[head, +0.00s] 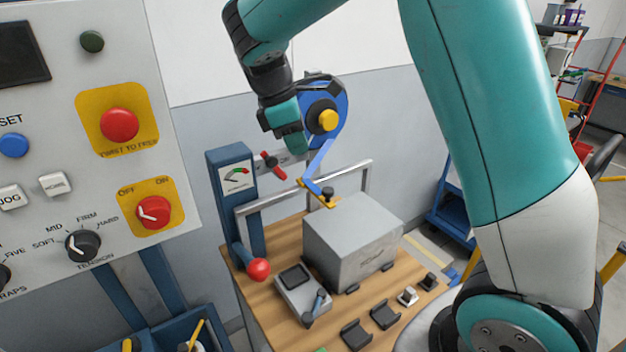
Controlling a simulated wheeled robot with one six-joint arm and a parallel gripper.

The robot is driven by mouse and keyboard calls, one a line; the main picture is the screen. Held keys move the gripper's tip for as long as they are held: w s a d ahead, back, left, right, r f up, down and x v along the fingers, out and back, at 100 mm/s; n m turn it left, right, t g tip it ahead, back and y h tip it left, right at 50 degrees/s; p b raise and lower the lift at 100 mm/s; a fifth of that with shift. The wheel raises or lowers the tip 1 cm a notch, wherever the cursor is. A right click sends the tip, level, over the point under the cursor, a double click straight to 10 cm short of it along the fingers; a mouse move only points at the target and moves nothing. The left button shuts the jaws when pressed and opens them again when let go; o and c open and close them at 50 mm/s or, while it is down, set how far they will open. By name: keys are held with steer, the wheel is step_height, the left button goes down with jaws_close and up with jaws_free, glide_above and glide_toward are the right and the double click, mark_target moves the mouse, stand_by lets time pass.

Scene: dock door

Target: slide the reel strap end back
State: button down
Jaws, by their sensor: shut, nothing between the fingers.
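The blue strap reel (340,105) with a yellow hub knob hangs at the back wall, above the workbench. Its blue strap (318,160) runs down to the strap end (316,189), which has yellow fittings and sits just above the back of the grey box. My gripper (294,147) is in front of the reel's left side, above and left of the strap end and apart from it. It is shut and empty. Its fingertips are hard to make out, and the wrist hides part of the reel.
A grey box (350,245) stands on the wooden bench, behind black clips and a small grey device (301,292). A control panel (70,150) fills the left side.

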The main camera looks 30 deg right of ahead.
steer(key=shift+f, duration=0.1)
steer(key=p+x, duration=0.1)
steer(key=x, duration=0.8)
steer(key=shift+f, duration=0.35)
steer(key=shift+s+d, duration=0.15)
steer(key=shift+d, duration=0.05)
